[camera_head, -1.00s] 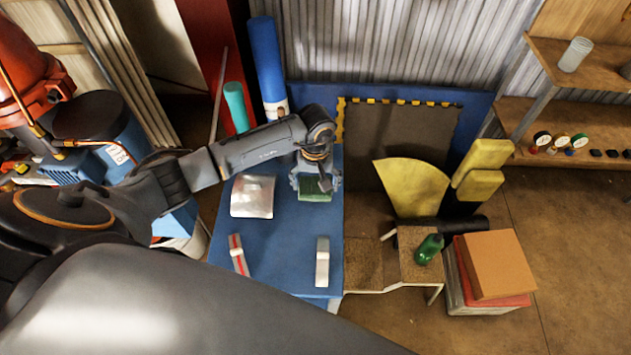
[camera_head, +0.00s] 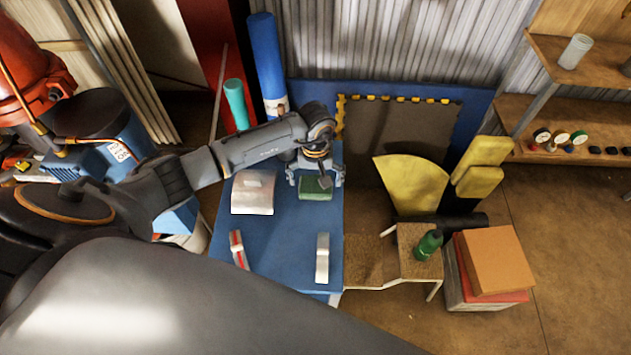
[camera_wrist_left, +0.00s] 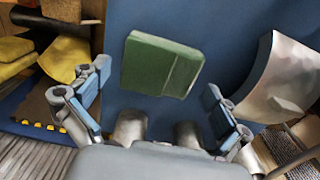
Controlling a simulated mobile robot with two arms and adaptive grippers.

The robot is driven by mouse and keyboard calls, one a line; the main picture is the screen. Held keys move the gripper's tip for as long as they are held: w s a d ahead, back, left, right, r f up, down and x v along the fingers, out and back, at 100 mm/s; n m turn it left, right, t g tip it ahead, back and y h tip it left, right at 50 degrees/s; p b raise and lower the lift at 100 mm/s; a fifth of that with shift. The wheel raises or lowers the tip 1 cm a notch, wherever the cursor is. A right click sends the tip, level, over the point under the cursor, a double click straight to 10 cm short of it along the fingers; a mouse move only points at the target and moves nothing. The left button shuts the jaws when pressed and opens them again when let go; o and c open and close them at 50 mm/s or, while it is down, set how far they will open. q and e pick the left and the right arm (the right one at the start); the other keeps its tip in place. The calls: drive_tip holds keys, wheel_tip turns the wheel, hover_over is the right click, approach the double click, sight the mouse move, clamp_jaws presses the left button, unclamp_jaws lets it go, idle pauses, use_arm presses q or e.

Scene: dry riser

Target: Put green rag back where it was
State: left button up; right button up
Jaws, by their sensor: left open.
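The green rag (camera_head: 314,187) lies folded and flat on the blue table (camera_head: 280,233), near its far right edge. My left gripper (camera_head: 318,177) is just above the rag, at its far side, with its fingers spread. In the left wrist view the whole green rag (camera_wrist_left: 162,65) shows on the blue surface, beyond the gap between the open fingers of my left gripper (camera_wrist_left: 155,105). Nothing is between the fingers, and they appear clear of the rag. My right gripper is not in view.
A curved silvery-white piece (camera_head: 253,193) lies left of the rag. A red-striped block (camera_head: 238,250) and a pale block (camera_head: 322,258) stand nearer. Right of the table is a low brown bench (camera_head: 370,262) with a green bottle (camera_head: 428,245). The middle of the table is clear.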

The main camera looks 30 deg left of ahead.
sight(315, 185)
use_arm(q)
wheel_tip(315, 185, up, 11)
drive_tip(key=b, duration=0.3)
drive_tip(key=shift+s, duration=0.1)
idle(0.4)
